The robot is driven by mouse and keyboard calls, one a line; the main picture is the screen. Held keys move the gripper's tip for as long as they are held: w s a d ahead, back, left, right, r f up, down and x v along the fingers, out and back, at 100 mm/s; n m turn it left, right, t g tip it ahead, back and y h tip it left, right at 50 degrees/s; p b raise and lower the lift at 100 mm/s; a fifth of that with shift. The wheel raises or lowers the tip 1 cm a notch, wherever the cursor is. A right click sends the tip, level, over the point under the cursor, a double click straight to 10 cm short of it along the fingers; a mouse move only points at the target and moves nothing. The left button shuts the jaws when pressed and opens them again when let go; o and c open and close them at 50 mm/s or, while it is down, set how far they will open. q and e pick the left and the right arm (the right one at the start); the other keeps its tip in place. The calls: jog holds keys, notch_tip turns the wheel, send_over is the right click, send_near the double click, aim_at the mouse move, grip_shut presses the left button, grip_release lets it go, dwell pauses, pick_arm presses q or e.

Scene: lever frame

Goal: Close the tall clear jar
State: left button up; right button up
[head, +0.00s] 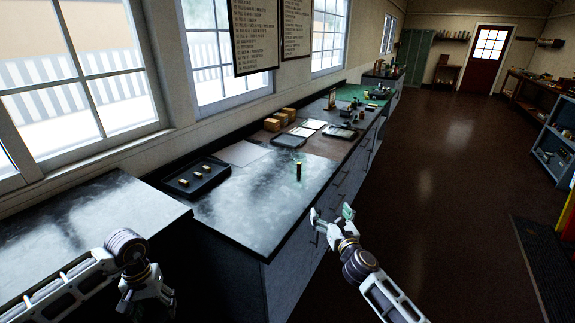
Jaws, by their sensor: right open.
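I cannot make out a tall clear jar for certain. A small upright dark cylinder with a yellowish top (298,170) stands on the near grey benchtop (255,205); it is too small to tell whether it is the jar. My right gripper (331,213) is open and empty, off the bench's front edge, nearer than the cylinder and to its right. My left gripper (147,298) hangs low at the bottom left, in front of the dark gap between benches; its fingers are too dark to read.
A black tray (215,181) with several small tan pieces lies left of the cylinder. Behind are flat trays and sheets (310,124), tan boxes (271,125) and a green mat (352,92). The benchtop around the cylinder is clear. Open brown floor (430,190) lies to the right.

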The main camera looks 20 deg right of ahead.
pick_arm(q)
jog(key=s+d+r+m, duration=0.2)
jog(key=d, duration=1.2)
jog(key=shift+w+a+r+n+t+h, duration=0.15)
jog(key=shift+w+a+r+n+t, duration=0.45)
jog(key=shift+w+r+n, duration=3.05)
jog(key=shift+w+a+r+n+t+h, duration=0.2)
jog(key=shift+w+a+r+n, duration=0.55)
jog(key=shift+r+n, duration=3.2)
jog(key=shift+w+a+r+n+t+h, duration=0.3)
jog(key=shift+w+a+r+n, duration=1.15)
jog(key=shift+n, duration=5.15)
jog(key=shift+w+d+f+n, duration=0.2)
jog(key=shift+w+d+n, duration=0.1)
jog(key=shift+w+n, duration=0.15)
jog(key=shift+d+r, duration=0.1)
jog(key=shift+d, duration=0.05)
